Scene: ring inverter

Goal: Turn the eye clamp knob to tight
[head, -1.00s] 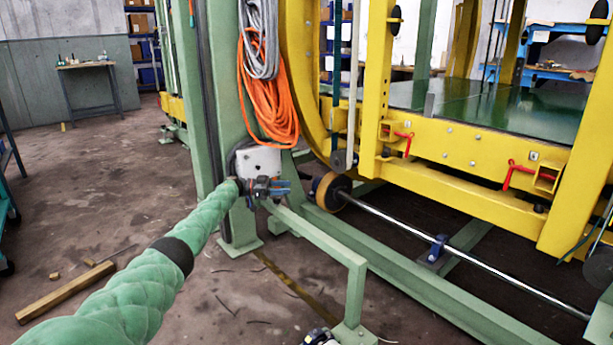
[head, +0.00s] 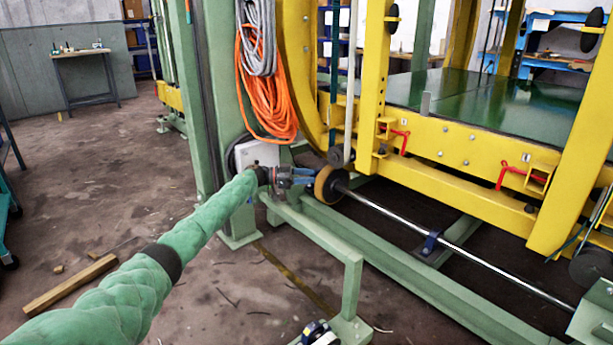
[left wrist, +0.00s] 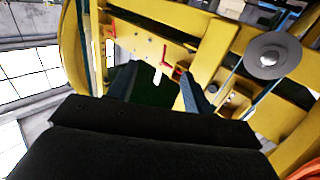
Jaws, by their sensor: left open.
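I cannot pick out with certainty which part is the eye clamp knob. Two red clamp handles sit on the yellow frame's lower beam in the head view, a nearer one (head: 507,174) and a farther one (head: 400,139). My left gripper (head: 303,176) is beside the grey-white box on the green post, its blue fingers pointing right toward the brown roller. It appears apart from the yellow beam. In the left wrist view its two dark fingers (left wrist: 158,90) are spread with nothing between them. Beyond them are the yellow frame and a red handle (left wrist: 179,69). My right gripper is not visible.
A brown roller (head: 326,186) on a long steel shaft (head: 450,238) lies just right of the gripper. A green rail (head: 316,240) runs below. Orange cable (head: 262,95) hangs on the green post (head: 193,95).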

